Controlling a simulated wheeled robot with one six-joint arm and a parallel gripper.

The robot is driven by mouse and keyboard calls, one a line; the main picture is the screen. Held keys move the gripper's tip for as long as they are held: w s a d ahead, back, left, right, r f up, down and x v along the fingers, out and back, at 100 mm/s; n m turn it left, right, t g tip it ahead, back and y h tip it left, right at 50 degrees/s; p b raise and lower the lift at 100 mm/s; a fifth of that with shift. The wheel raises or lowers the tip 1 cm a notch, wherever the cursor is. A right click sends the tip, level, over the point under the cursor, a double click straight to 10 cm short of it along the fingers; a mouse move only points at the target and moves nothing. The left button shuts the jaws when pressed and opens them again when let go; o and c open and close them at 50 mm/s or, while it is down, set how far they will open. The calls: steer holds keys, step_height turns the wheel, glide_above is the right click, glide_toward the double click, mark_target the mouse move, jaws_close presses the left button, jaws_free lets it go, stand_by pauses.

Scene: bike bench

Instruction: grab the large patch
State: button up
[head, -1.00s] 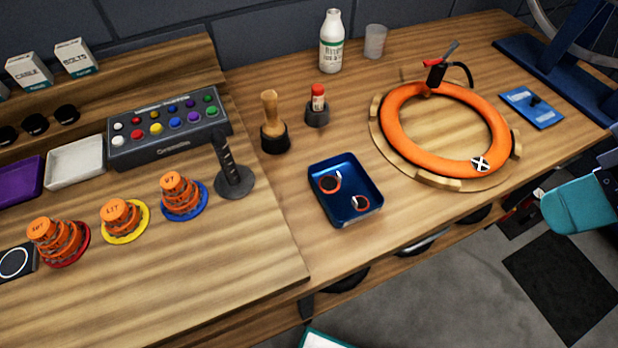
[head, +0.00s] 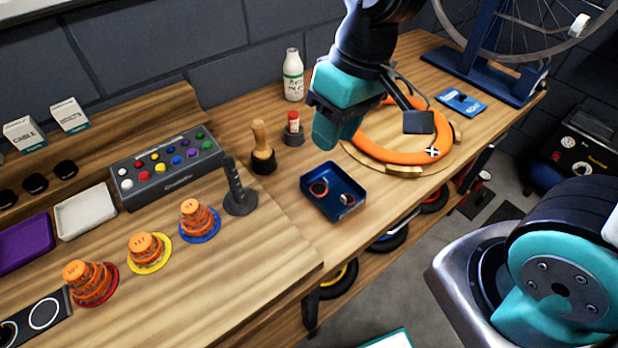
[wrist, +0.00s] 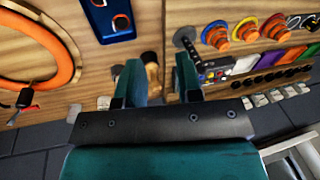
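The blue tray (head: 333,211) on the bench holds two round orange-rimmed patches. The large patch (head: 318,189) lies at the tray's left; the smaller patch (head: 347,199) lies at its right. In the wrist view the tray (wrist: 125,37) is at the top, with the large patch (wrist: 121,22) inside and the smaller one cut by the frame edge. My gripper (wrist: 158,82) is open, its teal fingers apart with nothing between them. In the head view it hangs above the bench, behind and above the tray, clear of the patches.
A wooden-handled tool (head: 262,146) and a red-capped bottle (head: 294,125) stand behind the tray. A dark upright stand (head: 238,190) is left of it. An orange tube ring (head: 385,154) lies to the right, partly hidden by my arm. The bench in front of the tray is clear.

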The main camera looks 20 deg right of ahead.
steer(key=w+d+f+m+h+p, duration=0.1)
steer(key=w+d+h+p, duration=0.15)
steer(key=w, duration=0.35)
steer(key=p, duration=0.5)
glide_above(319, 186)
steer(key=d, duration=0.2)
steer(key=shift+m, duration=0.3)
steer(key=f, duration=1.4)
steer(key=shift+s+a+f, duration=0.2)
steer(key=shift+f, duration=0.2)
steer(key=shift+s+f+p, duration=0.1)
steer(key=shift+f+p, duration=1.35)
steer(key=shift+f, duration=1.85)
jaws_close()
